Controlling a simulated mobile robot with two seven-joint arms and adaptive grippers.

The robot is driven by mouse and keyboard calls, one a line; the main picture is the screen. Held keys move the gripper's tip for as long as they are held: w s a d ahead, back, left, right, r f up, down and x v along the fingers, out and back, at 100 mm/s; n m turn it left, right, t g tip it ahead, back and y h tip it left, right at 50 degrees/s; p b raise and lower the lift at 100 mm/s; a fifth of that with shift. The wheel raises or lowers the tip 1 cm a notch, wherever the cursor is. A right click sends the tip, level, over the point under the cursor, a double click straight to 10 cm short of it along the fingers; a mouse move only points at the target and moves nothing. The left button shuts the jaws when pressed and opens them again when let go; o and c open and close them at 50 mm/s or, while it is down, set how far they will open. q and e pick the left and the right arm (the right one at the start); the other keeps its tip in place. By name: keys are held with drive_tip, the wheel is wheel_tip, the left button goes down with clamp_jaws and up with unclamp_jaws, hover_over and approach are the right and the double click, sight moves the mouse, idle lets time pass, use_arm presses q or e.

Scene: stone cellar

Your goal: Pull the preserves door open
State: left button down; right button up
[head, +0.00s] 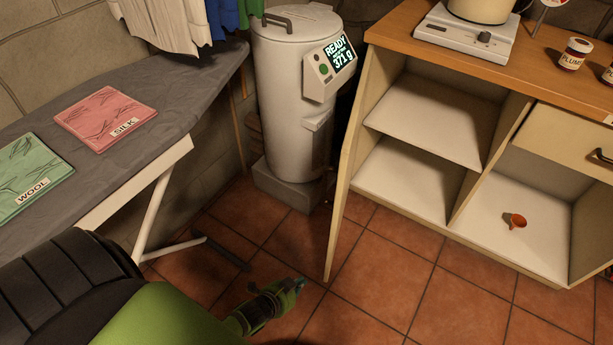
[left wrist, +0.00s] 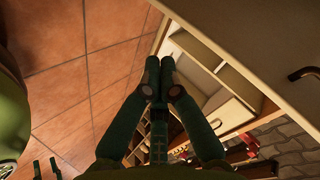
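The preserves door (head: 343,175) is the pale panel at the left end of the cabinet. It stands swung out into the room, nearly edge-on in the head view, with the shelves behind it exposed. My left gripper (head: 292,287) is low over the floor tiles, left of the door's lower end and apparently apart from it. In the left wrist view, my left gripper (left wrist: 160,75) has its fingertips together with nothing visible between them. A pale panel with a dark handle (left wrist: 303,73) shows there at upper right; I cannot tell whether it is this door.
The cabinet (head: 400,30) has open shelves, a small orange cup (head: 516,221) and a drawer (head: 565,143). A white canister (head: 292,100) stands behind the door. A grey ironing board (head: 60,98) is at left. Floor tiles before the cabinet are clear.

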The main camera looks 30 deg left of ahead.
sight(341, 172)
use_arm(q)
drive_tip(key=w+d+r+m+t+h+p, duration=0.15)
drive_tip(key=r+m, duration=0.25)
drive_tip(key=r, duration=0.6)
drive_tip(key=w+d+r+m+t+h+p, duration=0.1)
drive_tip(key=w+r+m+t+h, duration=0.3)
drive_tip(key=r, duration=0.6)
drive_tip(key=w+d+r+m+t+p, duration=0.15)
drive_tip(key=r+m, duration=0.35)
drive_tip(key=r, duration=0.5)
drive_tip(key=w+p, duration=0.1)
drive_tip(key=w, duration=0.6)
drive_tip(key=shift+w+a+g, duration=0.15)
drive_tip(key=shift+w+g, duration=0.15)
use_arm(e)
drive_tip(key=s+r+g, duration=0.2)
drive_tip(key=s+r, duration=0.1)
drive_tip(key=s, duration=0.8)
drive_tip(key=shift+r+g, duration=0.35)
drive_tip(key=shift+g, duration=0.05)
